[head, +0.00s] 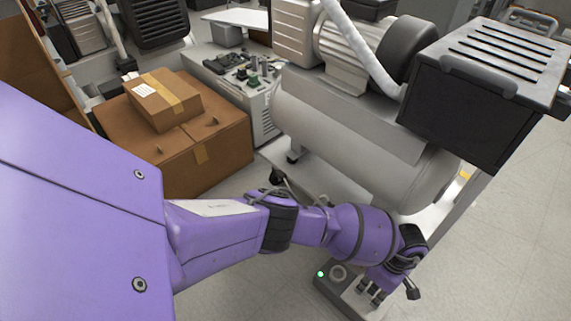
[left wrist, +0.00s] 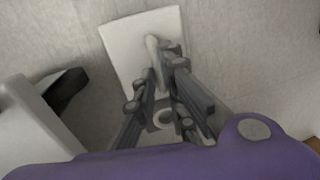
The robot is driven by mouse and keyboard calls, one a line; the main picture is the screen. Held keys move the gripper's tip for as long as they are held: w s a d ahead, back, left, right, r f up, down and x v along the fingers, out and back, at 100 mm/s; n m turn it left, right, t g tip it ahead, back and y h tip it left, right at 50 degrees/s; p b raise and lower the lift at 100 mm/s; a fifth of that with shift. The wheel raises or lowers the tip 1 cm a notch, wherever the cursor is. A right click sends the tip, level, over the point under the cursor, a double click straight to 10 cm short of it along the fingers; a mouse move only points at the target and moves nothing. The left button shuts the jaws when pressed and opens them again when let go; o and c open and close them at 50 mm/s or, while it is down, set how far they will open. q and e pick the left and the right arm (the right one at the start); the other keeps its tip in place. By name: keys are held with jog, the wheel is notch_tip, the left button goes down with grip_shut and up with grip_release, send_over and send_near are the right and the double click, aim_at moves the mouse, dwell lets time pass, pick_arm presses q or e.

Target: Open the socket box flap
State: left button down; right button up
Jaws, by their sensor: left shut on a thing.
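The socket box (head: 328,283) is a small grey unit low near the floor at the bottom of the head view. It has a green light and a round socket on its face. My left gripper (head: 372,292) reaches down onto its right part and covers some of it. In the left wrist view my left gripper (left wrist: 157,85) is shut on a grey, handle-like piece, which seems to belong to the flap (left wrist: 120,45), a pale flat panel. A round ring (left wrist: 163,118) shows between the fingers. The flap's exact angle is hard to tell. My right gripper is not in view.
A large grey compressor tank (head: 340,130) with a motor stands just beyond my left arm. A black vented box (head: 465,95) overhangs at the right. Brown cartons (head: 190,155) stand at the left. The floor at the lower right is clear.

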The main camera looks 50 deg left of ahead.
pick_arm(q)
jog(key=shift+w+r, duration=0.15)
jog(key=shift+w, duration=0.1)
